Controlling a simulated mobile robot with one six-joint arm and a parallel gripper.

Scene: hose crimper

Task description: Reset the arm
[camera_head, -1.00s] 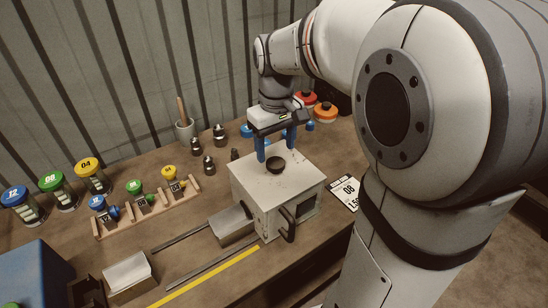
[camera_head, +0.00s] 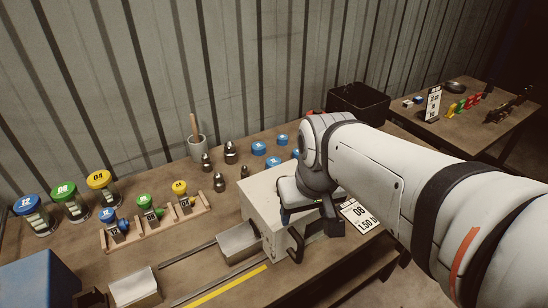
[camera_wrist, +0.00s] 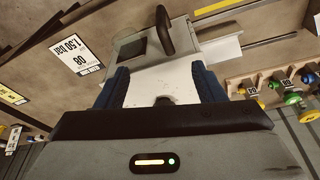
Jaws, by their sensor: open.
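My gripper (camera_wrist: 160,75) shows in the wrist view with its two blue fingers apart and nothing held between them. The pale box-shaped crimper (camera_head: 262,192) stands on the bench; its pale top (camera_wrist: 160,85) shows between and beyond the fingers. In the head view my gripper (camera_head: 286,214) is over the crimper's right side, mostly hidden by my own wrist. My arm reaches in from the right and bends down at the wrist. The crimper's dark handle (camera_wrist: 165,30) shows in the wrist view.
A card marked 08 (camera_head: 358,214) lies right of the crimper. A wooden rack (camera_head: 155,231) with coloured fittings, lidded jars (camera_head: 70,203) and dark dies (camera_head: 231,153) stand left and behind. A black crate (camera_head: 358,102) and a second table (camera_head: 470,125) are at the back right.

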